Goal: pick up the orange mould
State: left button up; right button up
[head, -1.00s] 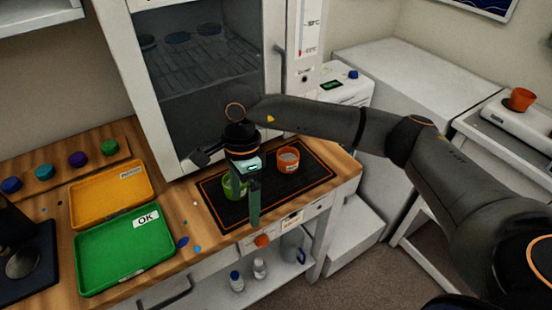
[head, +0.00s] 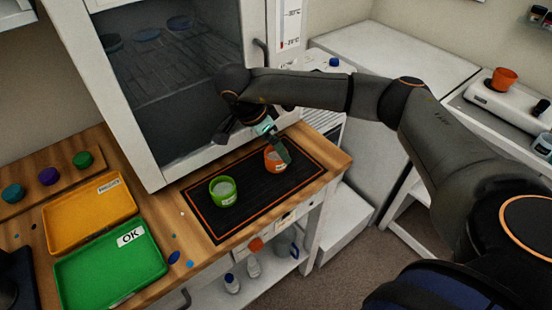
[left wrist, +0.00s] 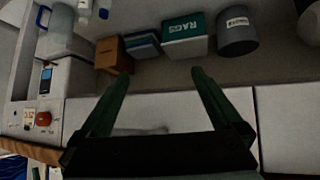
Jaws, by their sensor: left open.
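The orange mould (head: 272,162) stands upright on the black mat with an orange border (head: 233,231), with pale grey content inside. A green mould (head: 222,191) stands to its left on the same mat. My right gripper (head: 281,154), on the arm from the right, is at the orange mould. A teal finger overlaps the mould's right side; I cannot tell if it touches, and the other finger is not clear. My left gripper (left wrist: 159,75) shows only in the left wrist view, open and empty, over a pale surface.
A second orange cup (head: 504,80) stands on a white device at the right. An orange tray (head: 85,222) and a green OK tray (head: 105,272) lie left of the mat. A glass-fronted cabinet rises behind. The left wrist view has a RAGS box (left wrist: 184,38) and a grey pot (left wrist: 237,32).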

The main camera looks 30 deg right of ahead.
aim_at(276, 156)
jog(key=f, duration=0.2)
jog(key=f+p, duration=0.1)
jog(key=f, duration=0.1)
jog(key=shift+d, duration=0.25)
jog(key=shift+d+f, duration=0.2)
jog(key=shift+f, duration=0.3)
jog(key=shift+w, duration=0.1)
jog(key=c, duration=1.4)
jog(key=shift+r, duration=0.1)
